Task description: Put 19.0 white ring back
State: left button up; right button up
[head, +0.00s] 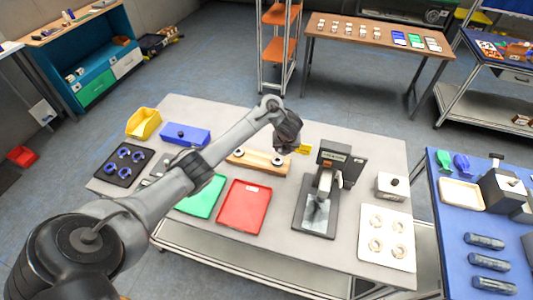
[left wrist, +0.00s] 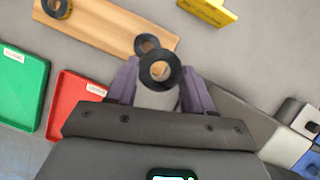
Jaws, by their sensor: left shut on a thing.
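My left gripper (left wrist: 158,86) is shut on a ring (left wrist: 160,54) that shows a dark face and a pale area below it between the fingers. In the head view the gripper (head: 282,150) is over the right end of a wooden board (head: 258,168). In the wrist view the wooden board (left wrist: 105,25) lies beyond the fingertips, with one dark ring (left wrist: 57,12) at its left and another (left wrist: 147,40) just behind the held one. A pale tray (head: 374,257) at the front right holds several whitish rings (head: 376,245). My right gripper is not in view.
A red tray (head: 243,207) and a green tray (head: 202,200) lie left of a dark stand device (head: 318,205). A black tray with blue rings (head: 118,172), a blue box (head: 185,133) and a yellow bin (head: 143,124) are at the left. A small yellow sign (left wrist: 207,10) stands behind the board.

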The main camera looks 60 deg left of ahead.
pick_arm(q)
jog(key=s+a+f, duration=0.1)
jog(key=a+f, duration=0.1)
jog(key=a, duration=0.1)
jog(key=s+a+f+b, duration=0.1)
jog(key=s+a+f, duration=0.1)
jog(key=a, duration=0.1)
jog(key=s+a+f, duration=0.2)
jog(key=shift+s+a+f, duration=0.2)
jog(key=shift+s+a, duration=0.05)
jog(key=shift+a, duration=0.15)
jog(key=shift+s+a+f, duration=0.25)
jog(key=shift+a, duration=0.15)
jog(key=shift+f+b, duration=0.45)
jog(key=shift+f, duration=1.6)
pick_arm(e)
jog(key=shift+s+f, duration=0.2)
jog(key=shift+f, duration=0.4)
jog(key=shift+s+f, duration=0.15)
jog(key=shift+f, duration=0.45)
pick_arm(q)
jog(key=o, duration=1.3)
jog(key=shift+r, duration=0.1)
